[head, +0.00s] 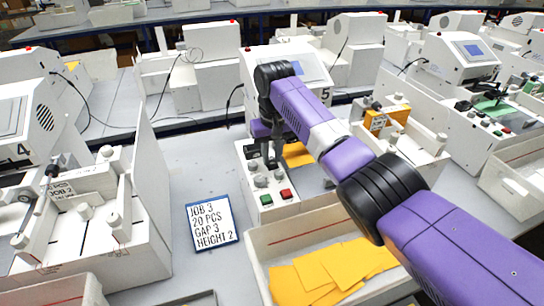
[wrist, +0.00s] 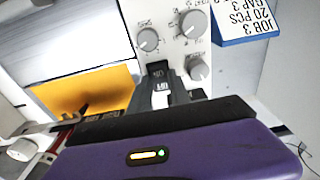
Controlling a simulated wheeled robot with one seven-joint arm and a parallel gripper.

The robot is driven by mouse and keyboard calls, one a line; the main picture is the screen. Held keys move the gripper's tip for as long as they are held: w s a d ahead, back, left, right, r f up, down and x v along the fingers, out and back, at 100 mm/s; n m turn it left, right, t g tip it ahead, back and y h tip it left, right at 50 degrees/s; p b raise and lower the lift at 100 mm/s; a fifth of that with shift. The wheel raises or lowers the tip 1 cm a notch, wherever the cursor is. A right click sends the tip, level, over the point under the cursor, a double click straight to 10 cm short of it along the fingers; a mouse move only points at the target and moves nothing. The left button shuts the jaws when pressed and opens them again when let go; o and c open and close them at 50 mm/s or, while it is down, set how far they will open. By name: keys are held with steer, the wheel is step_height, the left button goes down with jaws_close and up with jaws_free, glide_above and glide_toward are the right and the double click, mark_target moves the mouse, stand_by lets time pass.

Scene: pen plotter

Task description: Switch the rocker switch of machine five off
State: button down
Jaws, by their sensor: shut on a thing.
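Machine five (head: 325,93) is the white plotter at the centre, with a blue screen and the number 5. Its control panel has grey knobs and a green and a red button. My gripper (head: 264,163) points down at the back of this panel. In the wrist view my gripper (wrist: 163,96) looks shut at a small dark rocker switch (wrist: 159,70) beside the knobs.
Grey knobs (wrist: 148,39) stand close to the fingers. A blue-edged job card (head: 212,222) lies left of the panel. A white bin (head: 256,240) with orange sheets is in front. Machine four (head: 20,110) is at the left; another machine (head: 470,55) stands at the right.

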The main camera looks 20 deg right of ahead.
mark_target(272, 162)
steer(key=shift+w+d+r, duration=0.1)
steer(key=shift+w, duration=0.05)
steer(key=c, duration=1.2)
jaws_free()
step_height(272, 162, up, 8)
steer(key=b, duration=0.1)
steer(key=shift+s, duration=0.3)
steer(key=shift+f, duration=0.2)
